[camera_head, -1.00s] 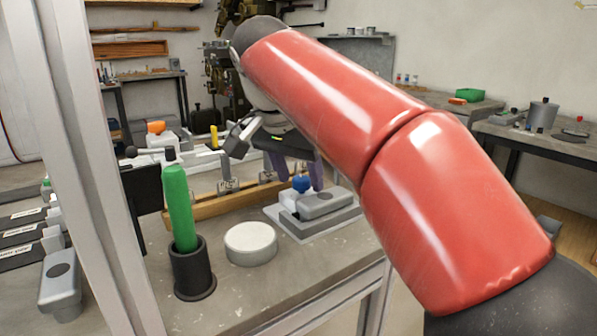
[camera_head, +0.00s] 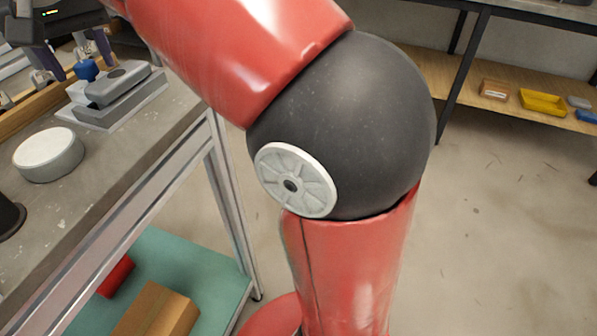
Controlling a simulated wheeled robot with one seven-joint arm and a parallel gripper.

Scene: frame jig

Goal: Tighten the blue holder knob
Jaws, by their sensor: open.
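The blue holder knob (camera_head: 86,70) stands on a grey holder block (camera_head: 118,82) at the upper left. The block rests on a flat grey plate (camera_head: 78,117) on the bench. My gripper (camera_head: 79,57) is at the upper left edge, pointing down, with its two purple fingers apart. In the picture the fingers show on either side of the knob and behind it. I cannot tell their exact height or distance from it. No contact with the knob is clear. The top of my gripper is partly cut off by the frame.
A white round disc (camera_head: 48,153) lies on the bench (camera_head: 125,150) in front of the holder. A wooden rail (camera_head: 30,112) runs behind it. A brown box (camera_head: 157,312) and a red item (camera_head: 116,276) sit on the green lower shelf (camera_head: 195,262). Open floor lies to the right.

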